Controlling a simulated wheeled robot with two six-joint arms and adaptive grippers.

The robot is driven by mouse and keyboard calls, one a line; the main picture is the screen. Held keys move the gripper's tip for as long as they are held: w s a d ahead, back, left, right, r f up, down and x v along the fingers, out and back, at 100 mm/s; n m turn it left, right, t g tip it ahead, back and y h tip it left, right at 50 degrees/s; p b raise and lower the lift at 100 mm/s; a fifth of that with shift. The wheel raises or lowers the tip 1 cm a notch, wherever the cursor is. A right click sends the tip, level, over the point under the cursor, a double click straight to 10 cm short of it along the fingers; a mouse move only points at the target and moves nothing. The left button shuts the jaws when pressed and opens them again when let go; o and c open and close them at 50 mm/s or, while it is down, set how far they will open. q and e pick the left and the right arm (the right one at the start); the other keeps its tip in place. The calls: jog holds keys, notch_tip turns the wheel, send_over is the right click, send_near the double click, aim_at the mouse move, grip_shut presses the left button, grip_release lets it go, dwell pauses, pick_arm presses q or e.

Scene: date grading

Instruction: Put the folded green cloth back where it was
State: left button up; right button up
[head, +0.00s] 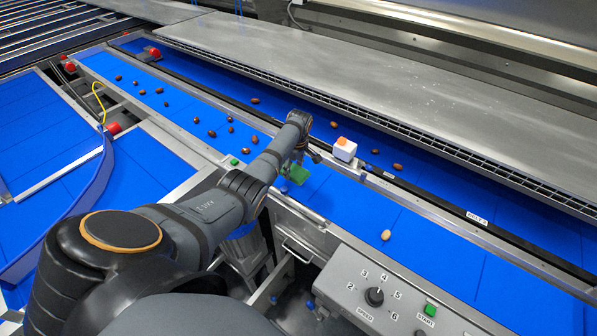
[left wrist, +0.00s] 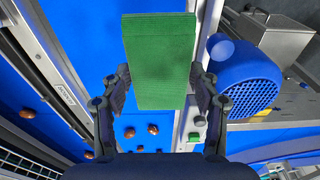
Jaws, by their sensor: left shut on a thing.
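The folded green cloth (left wrist: 158,60) is a thick block between the two fingers of my left gripper (left wrist: 160,88) in the left wrist view. The fingers press on its two sides, so the gripper is shut on it. In the head view the cloth (head: 298,174) shows small under my left gripper (head: 300,160), above the near edge of the blue belt. My own arm hides part of the belt and frame below. My right gripper is not in view.
Brown dates (head: 212,134) lie scattered on the near blue belt (head: 450,252). A white box with an orange button (head: 344,149) stands on the rail. A control panel (head: 395,290) with a speed knob is at front. A blue motor (left wrist: 242,78) is right of the cloth.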

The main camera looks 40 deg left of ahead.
pick_arm(q)
jog(key=shift+a+f, duration=0.1)
jog(key=shift+a, duration=0.05)
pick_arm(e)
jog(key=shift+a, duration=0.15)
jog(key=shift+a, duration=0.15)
